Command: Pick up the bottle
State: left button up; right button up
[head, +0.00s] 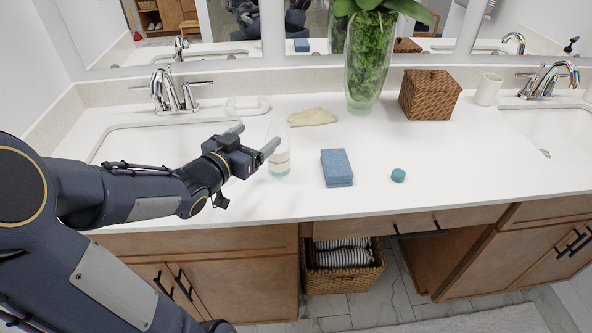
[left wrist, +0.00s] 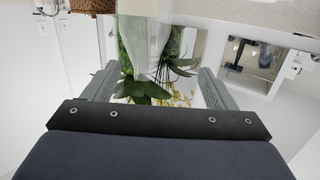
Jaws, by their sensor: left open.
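The bottle (head: 279,161) stands upright on the white counter, left of the blue sponges. It is clear, with a pale label and teal liquid low down. My left gripper (head: 253,139) is open beside it, with one finger partly in front of the bottle. In the left wrist view, which looks upside down, the translucent bottle (left wrist: 147,35) shows between and beyond the open fingers of my left gripper (left wrist: 152,85). I cannot tell whether a finger touches it. My right gripper is not in view.
Blue sponges (head: 337,168) and a round green piece (head: 398,175) lie right of the bottle. Behind are a beige cloth (head: 312,117), a soap dish (head: 247,106), a glass vase (head: 364,75) and a wicker box (head: 430,95). The counter's front centre is clear.

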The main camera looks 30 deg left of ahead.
aim_at(284, 127)
pick_arm(q)
jog(key=shift+m+t+h, duration=0.4)
jog(key=shift+m+h, duration=0.1)
jog(key=shift+h, duration=0.3)
jog(key=w+d, duration=0.1)
jog(key=w, duration=0.1)
jog(key=w+d+f, duration=0.1)
jog(key=w, duration=0.5)
jog(key=shift+d+f, duration=0.35)
jog(key=shift+d, duration=0.05)
jog(key=shift+c, duration=0.3)
jog(key=c, duration=1.4)
jog(key=shift+r, duration=0.2)
